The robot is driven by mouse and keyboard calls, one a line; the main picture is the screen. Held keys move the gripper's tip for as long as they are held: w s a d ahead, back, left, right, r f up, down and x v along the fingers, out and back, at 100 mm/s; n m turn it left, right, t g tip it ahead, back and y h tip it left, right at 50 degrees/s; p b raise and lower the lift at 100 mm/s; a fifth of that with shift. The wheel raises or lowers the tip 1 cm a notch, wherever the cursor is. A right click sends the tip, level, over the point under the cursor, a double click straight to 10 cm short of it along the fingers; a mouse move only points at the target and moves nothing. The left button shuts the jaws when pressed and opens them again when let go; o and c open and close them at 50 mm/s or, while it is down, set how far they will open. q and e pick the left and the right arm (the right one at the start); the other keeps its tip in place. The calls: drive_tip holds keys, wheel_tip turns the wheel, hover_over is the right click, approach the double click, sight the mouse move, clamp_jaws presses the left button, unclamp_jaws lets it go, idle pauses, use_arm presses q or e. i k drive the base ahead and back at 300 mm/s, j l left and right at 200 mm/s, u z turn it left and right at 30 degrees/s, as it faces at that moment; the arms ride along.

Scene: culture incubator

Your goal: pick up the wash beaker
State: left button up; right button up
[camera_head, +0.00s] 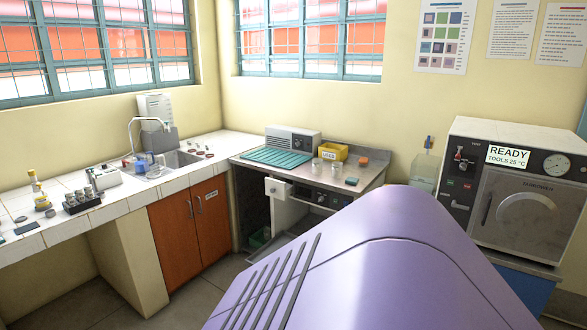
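Two small clear beakers stand upright side by side on the steel bench top (345,185), one on the left (317,165) and one on the right (336,169). They are just in front of a yellow bin. I cannot tell which of them is the wash beaker; any labels or contents are too small to read. Neither of my grippers shows in the head view, and nothing is seen touching the beakers.
A teal ribbed mat (277,157) lies left of the beakers. The yellow bin (334,152) stands behind them. A sink (183,159) is at the left; an autoclave (463,199) reading "READY" is at the right. The foreground is blocked.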

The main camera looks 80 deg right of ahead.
sight(336, 166)
drive_tip(key=z, duration=1.8)
drive_tip(key=i+l+z, duration=0.35)
drive_tip(key=i+z, duration=0.15)
drive_tip(key=z, duration=0.15)
drive_tip(key=i+l+z, duration=0.15)
drive_tip(key=z, duration=0.2)
drive_tip(key=i, duration=0.4)
